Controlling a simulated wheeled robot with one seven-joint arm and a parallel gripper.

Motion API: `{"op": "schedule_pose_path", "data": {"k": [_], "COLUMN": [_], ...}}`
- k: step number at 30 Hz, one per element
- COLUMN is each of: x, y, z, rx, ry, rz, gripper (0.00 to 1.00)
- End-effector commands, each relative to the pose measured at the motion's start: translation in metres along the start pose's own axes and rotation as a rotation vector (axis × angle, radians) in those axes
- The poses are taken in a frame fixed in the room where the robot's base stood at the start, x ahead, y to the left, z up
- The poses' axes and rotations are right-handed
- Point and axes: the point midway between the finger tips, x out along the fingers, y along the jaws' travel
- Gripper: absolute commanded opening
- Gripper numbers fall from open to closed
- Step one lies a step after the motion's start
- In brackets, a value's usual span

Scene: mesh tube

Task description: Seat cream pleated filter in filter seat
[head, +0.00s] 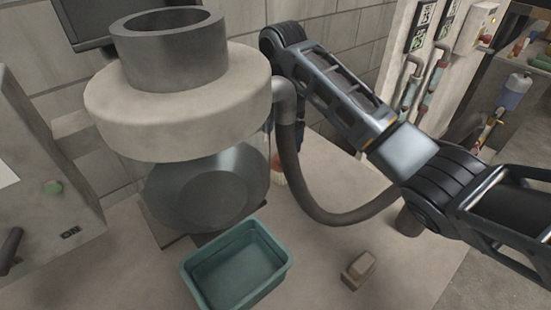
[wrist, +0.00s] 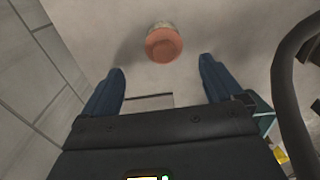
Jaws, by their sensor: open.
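A small piece with an orange end and a cream body, probably the cream pleated filter (wrist: 163,44), stands on the pale surface ahead of my fingers in the wrist view. In the head view part of it (head: 278,172) shows beside the machine. My gripper (wrist: 161,66) is open and empty, its two blue fingers apart, with the orange end just beyond their tips. In the head view the gripper is mostly hidden behind the machine. An open grey cylinder (head: 175,60) tops the machine's thick cream ring (head: 180,110). I cannot tell which part is the filter seat.
A teal tray (head: 285,268) stands in front of the machine, and a small brown block (head: 358,270) lies to its right. A dark hose (head: 300,190) loops from the machine across the worktop, near my arm. A block wall is behind. The front right worktop is mostly clear.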

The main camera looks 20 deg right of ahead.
Motion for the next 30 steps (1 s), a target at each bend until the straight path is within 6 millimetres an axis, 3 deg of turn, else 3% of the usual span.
{"op": "schedule_pose_path", "data": {"k": [18, 27, 30], "x": [0.070, 0.075, 0.075], "y": [-0.005, -0.005, -0.005], "z": [-0.002, -0.002, -0.002], "rx": [0.000, 0.000, 0.000], "ry": [0.000, -0.001, 0.000], "rz": [-0.002, -0.001, -0.001], "gripper": [0.94, 0.94, 0.84]}}
